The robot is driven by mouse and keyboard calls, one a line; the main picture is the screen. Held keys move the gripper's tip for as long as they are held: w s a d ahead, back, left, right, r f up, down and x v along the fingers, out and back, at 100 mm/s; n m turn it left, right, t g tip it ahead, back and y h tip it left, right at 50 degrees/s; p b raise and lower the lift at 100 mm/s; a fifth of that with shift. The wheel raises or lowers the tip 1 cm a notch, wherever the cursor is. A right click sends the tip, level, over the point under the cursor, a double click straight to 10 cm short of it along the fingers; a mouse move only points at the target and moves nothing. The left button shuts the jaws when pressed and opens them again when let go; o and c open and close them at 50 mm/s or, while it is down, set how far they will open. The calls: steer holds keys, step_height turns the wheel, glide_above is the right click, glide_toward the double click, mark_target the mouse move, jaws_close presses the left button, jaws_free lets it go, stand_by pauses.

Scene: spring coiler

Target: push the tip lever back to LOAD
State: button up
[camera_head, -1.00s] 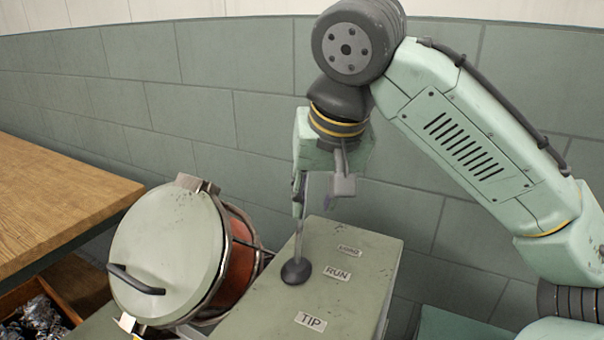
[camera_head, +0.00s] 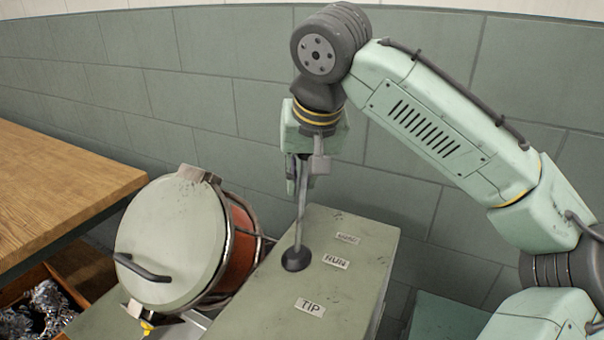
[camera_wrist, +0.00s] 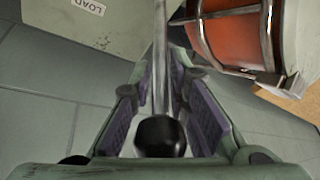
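The tip lever (camera_head: 301,215) is a thin metal rod rising from a black boot on top of a grey-green cabinet (camera_head: 270,300). It stands nearly upright, its upper end leaning slightly right. Plates read TIP (camera_head: 310,307), RUN (camera_head: 336,261) and LOAD (camera_head: 346,238), from near to far. My gripper (camera_head: 303,178) is around the lever's upper part. In the wrist view, the lever's black knob (camera_wrist: 160,136) sits between two parted purple-padded fingers, with gaps visible beside it. I cannot tell whether a finger touches the rod.
A tilted drum with a pale lid (camera_head: 172,240) and orange body stands just left of the cabinet; it also shows in the wrist view (camera_wrist: 232,40). A wooden table (camera_head: 60,185) is at the left, with a bin of scrap (camera_head: 40,308) below. A block wall is behind.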

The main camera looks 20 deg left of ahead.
jaws_close()
stand_by(0.5)
steer(key=shift+w+d+f, duration=0.15)
steer(key=shift+w+f, duration=0.25)
steer(key=shift+w, duration=0.4)
steer(key=shift+w+d+f, duration=0.2)
steer(key=shift+w+f, duration=0.25)
steer(key=shift+w, duration=0.3)
steer(key=shift+w+d+f, duration=0.15)
steer(key=shift+w+f, duration=0.25)
steer(key=shift+w, duration=0.4)
steer(key=shift+w+f, duration=0.1)
steer(key=shift+f, duration=0.05)
steer(key=shift+o, duration=1.2)
jaws_free()
steer(key=shift+d, duration=0.15)
steer(key=shift+o, duration=0.9)
